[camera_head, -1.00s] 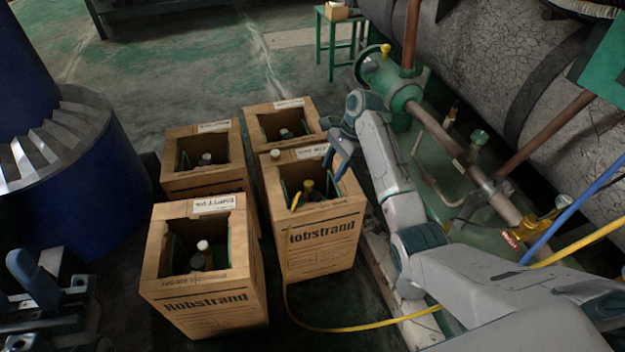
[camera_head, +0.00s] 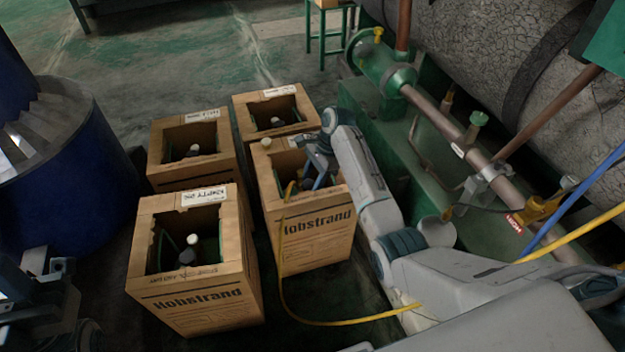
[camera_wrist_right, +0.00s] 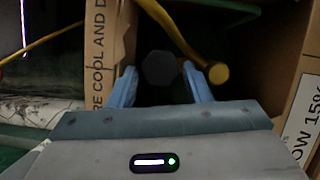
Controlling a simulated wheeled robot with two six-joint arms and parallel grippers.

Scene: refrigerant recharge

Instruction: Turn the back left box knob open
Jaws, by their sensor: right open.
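The back left box (camera_head: 165,172) is an open cardboard box with a pale-topped, dark knob (camera_head: 194,150) inside. My right gripper (camera_head: 318,170) is not at that box; it reaches down into the front right box (camera_head: 318,236), printed "Hobstrand". In the right wrist view its two blue fingers (camera_wrist_right: 160,82) are apart, with a dark hexagonal knob (camera_wrist_right: 159,68) showing between their tips. I cannot tell whether they touch it. A yellow cap (camera_wrist_right: 218,73) is just right of the right fingertip. Dark mechanical parts at the lower left may be my left gripper (camera_head: 48,268); its jaws are unclear.
The front left box (camera_head: 205,299) and back right box (camera_head: 245,112) stand close by. A yellow hose (camera_head: 284,270) runs from the front right box across the floor. Green machinery with pipes (camera_head: 440,122) is to the right, a blue drum (camera_head: 75,180) to the left.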

